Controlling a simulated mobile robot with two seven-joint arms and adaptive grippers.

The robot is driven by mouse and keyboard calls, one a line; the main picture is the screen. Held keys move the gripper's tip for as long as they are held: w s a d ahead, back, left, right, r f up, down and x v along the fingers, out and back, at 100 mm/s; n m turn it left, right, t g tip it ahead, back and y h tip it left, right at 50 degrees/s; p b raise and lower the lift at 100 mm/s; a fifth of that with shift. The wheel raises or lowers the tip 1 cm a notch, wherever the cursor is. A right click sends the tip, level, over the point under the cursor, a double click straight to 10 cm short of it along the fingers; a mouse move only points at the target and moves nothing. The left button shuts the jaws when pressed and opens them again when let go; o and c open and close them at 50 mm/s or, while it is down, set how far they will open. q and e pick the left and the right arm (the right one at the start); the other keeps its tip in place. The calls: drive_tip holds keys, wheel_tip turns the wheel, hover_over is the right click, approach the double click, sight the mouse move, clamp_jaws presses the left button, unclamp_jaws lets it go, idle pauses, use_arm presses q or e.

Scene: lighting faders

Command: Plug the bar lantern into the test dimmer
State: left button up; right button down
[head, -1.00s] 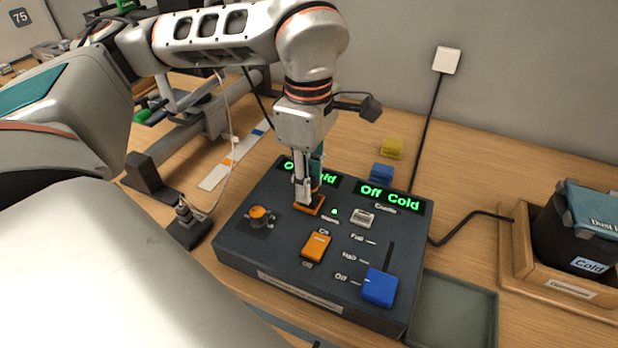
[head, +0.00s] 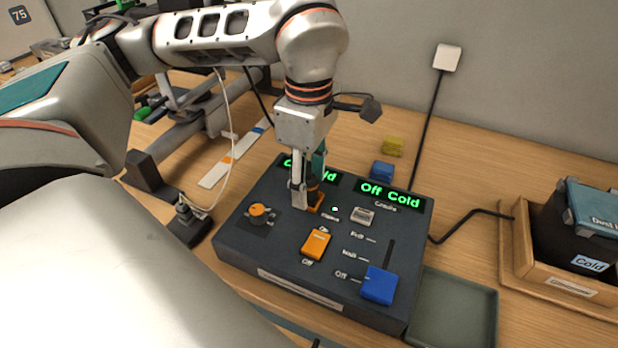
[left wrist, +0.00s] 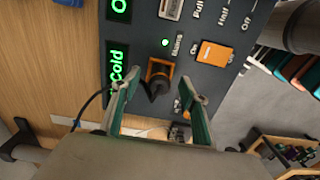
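The test dimmer (head: 240,252) is a dark box on the wooden bench, with two green displays; the clearer one (head: 390,197) reads "Off Cold". A black plug (left wrist: 157,85) stands at the orange square socket (left wrist: 160,68) on its top. Its black cord runs left in the left wrist view. How deep the plug sits is unclear. My left gripper (left wrist: 160,100) is open over the plug, one finger on each side with gaps between. In the head view, the left gripper (head: 308,192) partly hides socket and plug. I cannot identify the bar lantern for sure. My right gripper is not in view.
The dimmer carries an orange knob (head: 258,213), an orange rocker (head: 315,243) and a blue fader cap (head: 379,286) near Off. A green-grey tray (head: 455,312) lies to its right, then a wooden crate (head: 555,277). Blue (head: 382,171) and yellow (head: 393,146) blocks stand behind.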

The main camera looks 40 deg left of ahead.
sight(309, 178)
use_arm(q)
drive_tip(key=shift+r, duration=0.15)
wheel_tip(309, 178, up, 12)
idle(0.5)
